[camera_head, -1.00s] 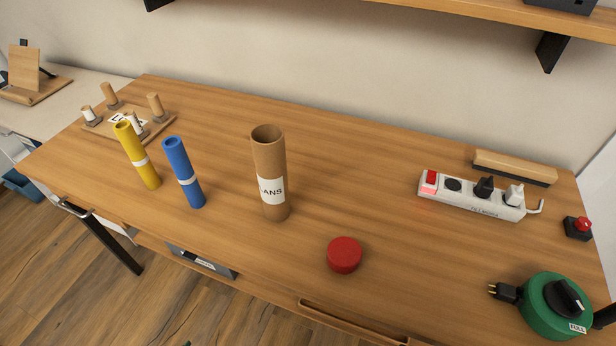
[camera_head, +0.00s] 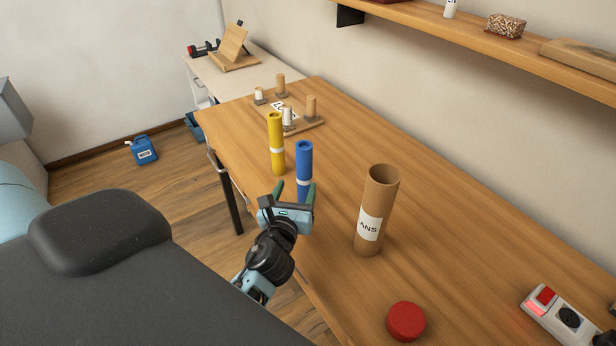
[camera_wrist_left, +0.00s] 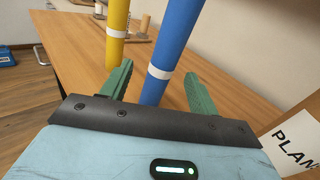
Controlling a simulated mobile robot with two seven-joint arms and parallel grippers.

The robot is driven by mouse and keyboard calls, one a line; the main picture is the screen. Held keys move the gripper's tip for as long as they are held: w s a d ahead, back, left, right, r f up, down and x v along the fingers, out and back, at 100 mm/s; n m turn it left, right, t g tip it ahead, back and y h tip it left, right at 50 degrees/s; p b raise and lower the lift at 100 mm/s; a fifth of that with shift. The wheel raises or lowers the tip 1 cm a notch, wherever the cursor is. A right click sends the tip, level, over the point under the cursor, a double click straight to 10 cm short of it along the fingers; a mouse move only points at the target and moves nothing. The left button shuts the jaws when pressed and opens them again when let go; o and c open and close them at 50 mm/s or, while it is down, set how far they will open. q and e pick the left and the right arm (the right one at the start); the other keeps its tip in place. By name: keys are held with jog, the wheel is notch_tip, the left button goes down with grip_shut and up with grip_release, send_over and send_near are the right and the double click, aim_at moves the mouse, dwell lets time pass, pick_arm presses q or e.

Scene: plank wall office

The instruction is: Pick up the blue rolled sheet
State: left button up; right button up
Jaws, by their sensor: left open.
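The blue rolled sheet (camera_head: 304,164) stands upright on the wooden table near its front edge, with a white band around it. My left gripper (camera_head: 296,194) is open, with its green fingers close to the lower part of the blue roll. In the left wrist view the blue roll (camera_wrist_left: 173,50) shows between the two open fingers (camera_wrist_left: 155,90), slightly beyond or between their tips; contact cannot be told. A yellow rolled sheet (camera_head: 276,145) with a white band stands just left of the blue one, and also shows in the left wrist view (camera_wrist_left: 117,25). My right gripper is not in view.
A cardboard tube (camera_head: 378,200) with a white label stands right of the gripper. A red round lid (camera_head: 405,321) lies in front of it. A wooden board with pegs (camera_head: 313,126) lies behind the rolls. A power strip (camera_head: 560,318) is at the lower right. The middle of the table is clear.

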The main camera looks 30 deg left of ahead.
aim_at(306, 166)
pick_arm(q)
jog(key=shift+w+d+r+m, duration=0.1)
jog(key=shift+w+r+m, duration=0.3)
jog(key=shift+m, duration=0.1)
jog(key=shift+x, duration=3.85)
jog(key=shift+w+d, duration=0.1)
jog(key=shift+d, duration=0.05)
jog(key=c, duration=1.1)
jog(key=shift+r, duration=0.1)
